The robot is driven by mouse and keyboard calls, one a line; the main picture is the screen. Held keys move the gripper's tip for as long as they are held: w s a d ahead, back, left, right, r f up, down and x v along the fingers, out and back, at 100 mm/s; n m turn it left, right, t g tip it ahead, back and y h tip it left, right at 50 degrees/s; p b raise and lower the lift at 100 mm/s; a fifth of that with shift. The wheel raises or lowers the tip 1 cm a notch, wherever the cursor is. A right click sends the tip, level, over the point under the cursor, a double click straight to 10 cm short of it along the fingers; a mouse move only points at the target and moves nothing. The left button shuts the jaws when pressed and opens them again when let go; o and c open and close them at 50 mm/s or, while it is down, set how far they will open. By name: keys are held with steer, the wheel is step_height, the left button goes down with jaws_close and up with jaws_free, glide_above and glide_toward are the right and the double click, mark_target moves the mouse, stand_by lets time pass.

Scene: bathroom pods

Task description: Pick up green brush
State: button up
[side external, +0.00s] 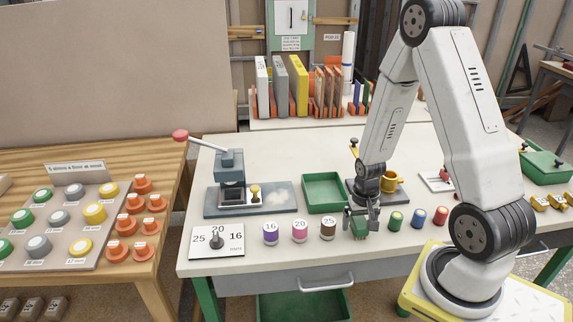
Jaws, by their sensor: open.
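My gripper (362,226) points down, low over the front part of the pale bench top, and its jaws are apart. A dark green piece (357,219) shows at the jaws; I cannot tell whether it is the green brush or part of the gripper, nor whether it touches the bench. Just right of the gripper stands a small green cylinder (396,221) with a dark top. I see no clear brush handle or bristles on any green thing.
Left of my gripper stand brown (328,229), pink (299,231) and purple (270,234) numbered cylinders. Blue (418,218) and red (441,216) cylinders stand to the right. A green tray (324,206), a lever press (230,175) and a yellow cup (392,181) are behind.

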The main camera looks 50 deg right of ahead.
mark_target(360, 220)
jaws_close()
steer(key=shift+r, duration=0.15)
steer(key=shift+r, duration=4.9)
steer(key=c, duration=0.6)
jaws_free()
steer(key=c, duration=0.6)
steer(key=w+n, duration=0.3)
steer(key=w, duration=0.6)
steer(key=w+n, duration=0.3)
steer(key=w, duration=0.7)
steer(key=w+a+n, duration=0.1)
steer(key=w+n, duration=0.2)
steer(key=w, duration=0.6)
steer(key=shift+w+f, duration=0.3)
steer(key=shift+w, duration=0.05)
